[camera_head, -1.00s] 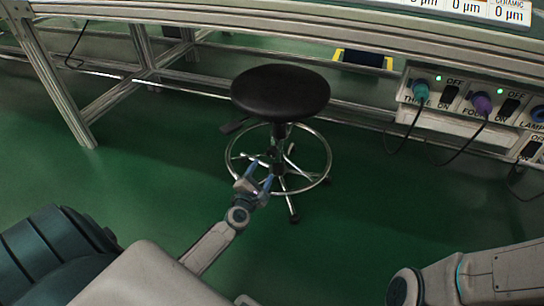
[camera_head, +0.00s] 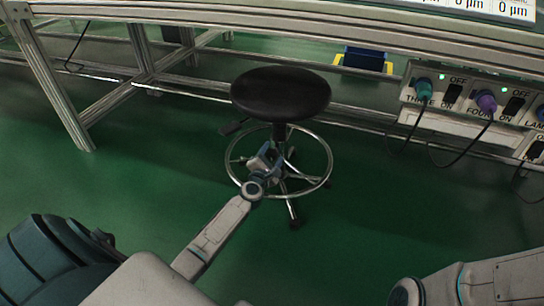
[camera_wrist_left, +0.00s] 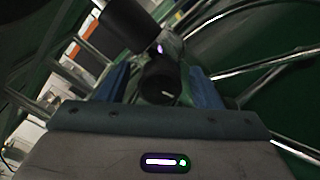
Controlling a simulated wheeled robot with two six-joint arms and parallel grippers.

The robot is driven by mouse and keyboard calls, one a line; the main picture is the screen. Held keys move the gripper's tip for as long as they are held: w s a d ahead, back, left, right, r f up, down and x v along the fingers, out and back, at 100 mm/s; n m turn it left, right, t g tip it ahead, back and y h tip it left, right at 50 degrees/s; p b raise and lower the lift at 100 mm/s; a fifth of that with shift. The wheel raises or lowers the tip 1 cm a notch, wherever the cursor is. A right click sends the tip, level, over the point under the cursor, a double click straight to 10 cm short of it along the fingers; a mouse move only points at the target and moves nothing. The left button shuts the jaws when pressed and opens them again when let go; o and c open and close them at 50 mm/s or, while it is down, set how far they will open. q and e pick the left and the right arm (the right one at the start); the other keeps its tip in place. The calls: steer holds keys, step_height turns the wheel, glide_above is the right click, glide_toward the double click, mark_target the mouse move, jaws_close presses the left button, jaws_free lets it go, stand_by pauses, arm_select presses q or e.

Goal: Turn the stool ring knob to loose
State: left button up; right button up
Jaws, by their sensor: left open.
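The stool has a round black seat (camera_head: 281,95) and a chrome foot ring (camera_head: 329,166) around its column. In the left wrist view a dark round knob (camera_wrist_left: 158,84) with a small pale mark sits between my blue fingers, in front of the dark stool column (camera_wrist_left: 128,24). My left gripper (camera_head: 268,156) is open at the column, inside the ring's outline, below the seat. I cannot tell whether the fingers touch the knob. In the head view the gripper largely hides the knob. My right gripper is out of view.
A metal-framed bench (camera_head: 180,14) runs behind the stool. A panel of labelled switches with plugged cables (camera_head: 470,98) is at the right. A blue and yellow bin (camera_head: 363,61) stands behind. A dark lever (camera_head: 233,127) juts left under the seat. Green floor is clear in front.

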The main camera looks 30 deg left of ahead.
arm_select(q)
steer(key=c, duration=1)
steer(key=shift+r+m+p, duration=0.1)
steer(key=shift+m+p, duration=0.45)
steer(key=shift+m, duration=1.05)
steer(key=o, duration=1)
